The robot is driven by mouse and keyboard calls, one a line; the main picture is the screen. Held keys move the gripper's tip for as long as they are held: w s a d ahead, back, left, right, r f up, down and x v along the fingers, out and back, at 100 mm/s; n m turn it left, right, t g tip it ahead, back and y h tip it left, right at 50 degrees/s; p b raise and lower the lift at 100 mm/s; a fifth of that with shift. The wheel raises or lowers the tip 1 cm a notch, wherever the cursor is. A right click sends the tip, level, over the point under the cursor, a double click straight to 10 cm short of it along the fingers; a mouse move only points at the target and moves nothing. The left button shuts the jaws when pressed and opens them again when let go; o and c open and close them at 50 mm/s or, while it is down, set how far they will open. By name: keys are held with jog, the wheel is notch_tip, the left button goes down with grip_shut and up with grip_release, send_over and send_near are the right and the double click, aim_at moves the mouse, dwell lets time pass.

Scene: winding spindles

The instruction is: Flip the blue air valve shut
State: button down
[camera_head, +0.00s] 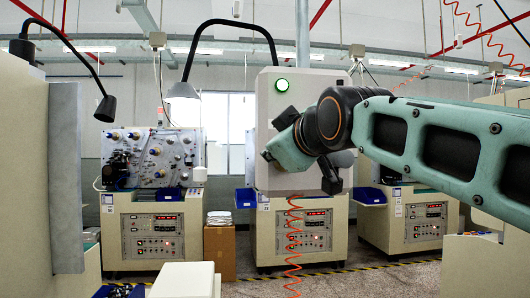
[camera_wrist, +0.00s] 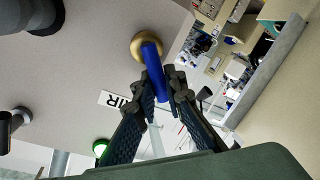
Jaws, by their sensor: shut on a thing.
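The blue air valve lever (camera_wrist: 153,72) shows in the wrist view, reaching out from a round brass fitting (camera_wrist: 139,44) on a pale grey panel. A white label reading "AIR" (camera_wrist: 113,99) is beside it. My gripper (camera_wrist: 162,84) has its two dark fingers on either side of the lever's free end and is shut on it. In the head view, my arm reaches from the right to the front of the pale machine cabinet (camera_head: 267,125). The valve cannot be made out there, and my arm covers part of the cabinet front.
A green button (camera_head: 282,85) is on the cabinet's upper left. A red coiled hose (camera_head: 293,240) hangs below the cabinet. A winding machine (camera_head: 152,158) stands to the left, and a cardboard box (camera_head: 220,250) is on the floor. A desk lamp (camera_head: 183,92) hangs left of the cabinet.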

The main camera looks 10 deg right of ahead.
jog(key=shift+a+f+n+g+h+b, duration=0.15)
jog(key=shift+f+n+h, duration=0.3)
jog(key=shift+n, duration=0.9)
jog(key=shift+a+f+n+g+h+b, duration=0.15)
jog(key=shift+a+f+n+h, duration=0.3)
jog(key=shift+n, duration=0.85)
jog(key=shift+a+f+n+h+b, duration=0.1)
jog(key=shift+f+n+h+b, duration=0.35)
jog(key=shift+n, duration=0.9)
jog(key=shift+d+f, duration=0.1)
jog(key=c, duration=2)
grip_release()
jog(key=shift+o, duration=0.2)
send_near(265, 167)
jog(key=s, duration=0.4)
jog(key=s+r, duration=0.1)
jog(key=s, duration=0.1)
